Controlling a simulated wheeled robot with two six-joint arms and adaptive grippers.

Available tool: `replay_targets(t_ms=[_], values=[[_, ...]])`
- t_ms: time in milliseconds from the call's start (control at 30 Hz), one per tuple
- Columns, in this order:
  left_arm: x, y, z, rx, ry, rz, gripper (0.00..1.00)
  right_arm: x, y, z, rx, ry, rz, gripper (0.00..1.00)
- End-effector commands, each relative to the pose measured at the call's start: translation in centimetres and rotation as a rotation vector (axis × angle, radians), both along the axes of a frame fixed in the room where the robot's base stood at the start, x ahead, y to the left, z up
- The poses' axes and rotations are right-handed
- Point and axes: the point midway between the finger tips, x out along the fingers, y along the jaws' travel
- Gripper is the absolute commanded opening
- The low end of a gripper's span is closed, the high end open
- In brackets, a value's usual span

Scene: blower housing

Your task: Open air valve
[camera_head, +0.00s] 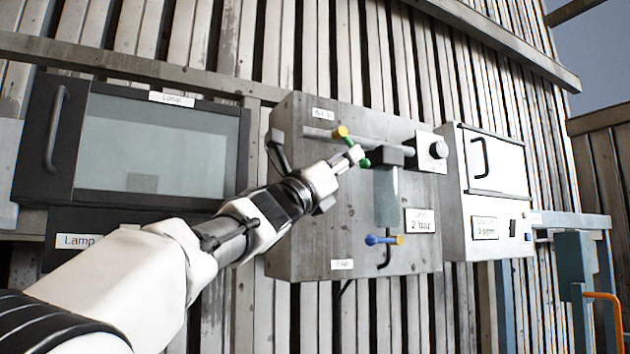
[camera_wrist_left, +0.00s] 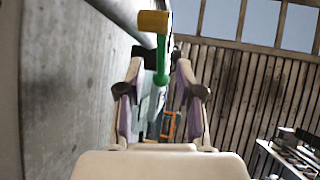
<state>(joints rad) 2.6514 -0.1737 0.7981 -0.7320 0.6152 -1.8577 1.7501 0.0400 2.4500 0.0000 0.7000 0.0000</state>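The air valve's green lever (camera_head: 348,139) with a yellow end (camera_head: 339,132) sits at the top of the grey panel box in the head view. The green lever (camera_wrist_left: 162,62) and yellow end (camera_wrist_left: 153,21) also show in the wrist view. My left gripper (camera_head: 356,157) is at the lever and covers part of it in the head view. In the wrist view my left gripper (camera_wrist_left: 157,75) has its fingers apart, with the green lever between or just beyond them. Contact cannot be told. My right gripper is not in view.
A lamp cabinet (camera_head: 150,150) is at left, a white box (camera_head: 497,165) at right.

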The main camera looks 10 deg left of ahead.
Motion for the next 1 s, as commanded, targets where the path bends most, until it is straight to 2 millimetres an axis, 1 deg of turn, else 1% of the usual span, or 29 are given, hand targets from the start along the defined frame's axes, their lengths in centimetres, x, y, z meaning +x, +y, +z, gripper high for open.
replay_targets(t_ms=[300, 433, 567, 767, 800, 867, 900, 1000], values=[[-3.8, 3.4, -3.3, -0.003, 0.0, 0.004, 0.36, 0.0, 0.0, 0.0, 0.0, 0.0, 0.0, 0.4], [-5.0, 4.4, -4.4, -0.003, -0.001, 0.003, 0.36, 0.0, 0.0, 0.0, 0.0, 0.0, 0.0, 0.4], [-5.5, 4.9, -5.0, -0.002, -0.002, 0.003, 0.36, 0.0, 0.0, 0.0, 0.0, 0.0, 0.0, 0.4], [-5.5, 4.9, -5.0, -0.002, -0.002, 0.003, 0.36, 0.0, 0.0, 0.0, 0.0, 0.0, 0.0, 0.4], [-5.5, 4.9, -5.0, -0.002, -0.002, 0.003, 0.29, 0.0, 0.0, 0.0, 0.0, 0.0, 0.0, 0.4], [-5.5, 4.9, -5.0, 0.0, -0.004, 0.005, 0.07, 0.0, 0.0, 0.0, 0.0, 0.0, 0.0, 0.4], [-5.5, 4.9, -5.0, 0.006, -0.009, 0.01, 0.0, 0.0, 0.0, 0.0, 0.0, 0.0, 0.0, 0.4], [-5.6, 4.8, -5.0, 0.035, -0.039, 0.032, 0.0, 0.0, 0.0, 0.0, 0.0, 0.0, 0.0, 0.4]])
